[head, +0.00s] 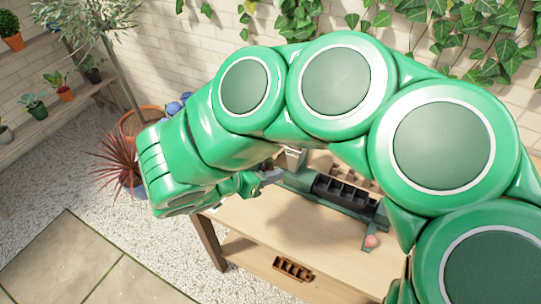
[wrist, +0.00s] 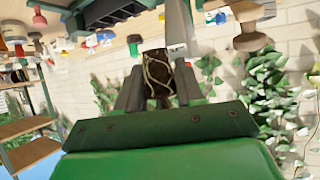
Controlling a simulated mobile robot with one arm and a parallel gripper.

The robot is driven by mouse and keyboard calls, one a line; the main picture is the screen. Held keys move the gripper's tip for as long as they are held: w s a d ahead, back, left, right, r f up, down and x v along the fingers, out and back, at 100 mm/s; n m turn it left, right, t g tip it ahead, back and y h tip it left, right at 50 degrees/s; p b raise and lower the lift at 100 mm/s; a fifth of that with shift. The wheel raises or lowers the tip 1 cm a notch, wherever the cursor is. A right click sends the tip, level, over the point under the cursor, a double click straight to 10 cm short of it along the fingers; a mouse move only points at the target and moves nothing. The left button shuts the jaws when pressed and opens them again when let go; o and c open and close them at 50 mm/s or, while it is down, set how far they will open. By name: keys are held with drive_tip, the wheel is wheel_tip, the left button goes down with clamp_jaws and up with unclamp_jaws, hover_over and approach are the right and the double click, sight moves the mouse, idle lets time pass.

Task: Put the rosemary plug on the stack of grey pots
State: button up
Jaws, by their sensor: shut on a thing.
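My gripper (wrist: 158,88) is shut on a dark brown plug (wrist: 157,70) laced with pale roots, in the wrist view. Its leaves are not clear there, so I cannot confirm that it is rosemary. In the head view my gripper (head: 264,178) is at the table's left end, and the plug is mostly hidden. A pale grey upright thing (head: 292,158) stands just behind the gripper, partly covered by my arm. A grey tapered shape (wrist: 179,30) behind the plug in the wrist view may be the grey pots, but I cannot tell.
My green arm hides much of the wooden table (head: 285,222). A black compartment tray (head: 345,191) lies to the gripper's right, with a pink round thing (head: 371,241) near it. A brown tray (head: 292,268) is on the lower shelf. The front tabletop looks clear.

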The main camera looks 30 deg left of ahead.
wheel_tip(320, 180, up, 11)
drive_tip(key=shift+f, duration=0.15)
drive_tip(key=shift+w+r, duration=0.15)
drive_tip(key=shift+r, duration=0.1)
drive_tip(key=w+a+m+g+h, duration=0.1)
drive_tip(key=w+a, duration=0.3)
drive_tip(key=w, duration=0.9)
drive_tip(key=w+a+m+h, duration=0.1)
drive_tip(key=w+a, duration=0.3)
drive_tip(key=w, duration=0.9)
drive_tip(key=shift+w+a+f, duration=1.3)
drive_tip(key=shift+w+f, duration=0.6)
drive_tip(key=shift+f, duration=0.5)
drive_tip(key=shift+w+a+f, duration=1.25)
drive_tip(key=shift+w+f, duration=0.6)
drive_tip(key=shift+f, duration=0.6)
drive_tip(key=shift+w+a+f, duration=1.3)
drive_tip(key=shift+w+f, duration=0.6)
drive_tip(key=shift+f, duration=0.5)
drive_tip(key=shift+f, duration=0.1)
